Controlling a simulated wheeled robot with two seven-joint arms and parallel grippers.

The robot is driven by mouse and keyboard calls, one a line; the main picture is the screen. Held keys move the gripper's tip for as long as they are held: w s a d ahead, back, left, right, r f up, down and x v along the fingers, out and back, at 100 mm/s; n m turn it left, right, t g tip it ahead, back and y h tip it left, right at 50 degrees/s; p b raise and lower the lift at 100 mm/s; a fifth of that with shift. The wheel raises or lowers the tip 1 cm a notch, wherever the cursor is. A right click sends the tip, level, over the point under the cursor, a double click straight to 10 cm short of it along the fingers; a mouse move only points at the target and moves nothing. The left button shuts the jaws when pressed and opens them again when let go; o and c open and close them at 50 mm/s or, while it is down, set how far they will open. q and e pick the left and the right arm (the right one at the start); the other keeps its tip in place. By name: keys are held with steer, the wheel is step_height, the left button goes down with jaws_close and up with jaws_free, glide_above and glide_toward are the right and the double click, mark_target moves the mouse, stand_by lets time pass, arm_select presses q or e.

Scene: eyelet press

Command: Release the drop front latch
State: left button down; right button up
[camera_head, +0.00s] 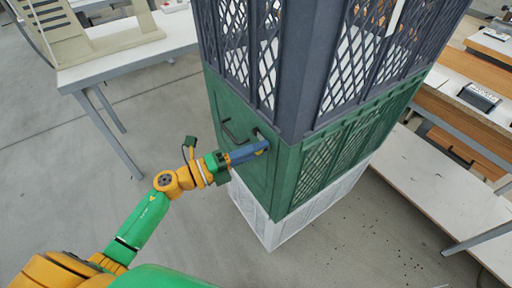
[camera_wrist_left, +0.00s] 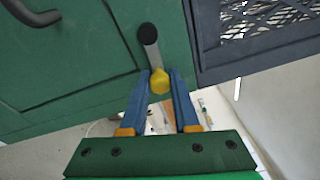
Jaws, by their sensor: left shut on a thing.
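The latch (camera_head: 258,134) is on the left face of a green crate (camera_head: 282,185). In the left wrist view the latch (camera_wrist_left: 150,47) is a grey lever with a black round pivot at its top and a yellow tip at its lower end. My left gripper (camera_head: 262,149) reaches this face from the left. In the left wrist view its blue fingers (camera_wrist_left: 159,78) are shut on the yellow tip, one on each side. A dark bar handle (camera_head: 231,132) sits on the green front panel (camera_wrist_left: 80,60), left of the latch. My right gripper is not in view.
The green crate stands between a dark lattice crate (camera_head: 297,75) above and a white crate (camera_head: 285,228) below. A white table (camera_head: 130,55) is at the back left. Wooden and white benches (camera_head: 440,185) stand to the right. The floor at left is clear.

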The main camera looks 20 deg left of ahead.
arm_select(q)
steer(key=c, duration=0.7)
jaws_free()
steer(key=b+v, duration=0.2)
steer(key=v, duration=0.5)
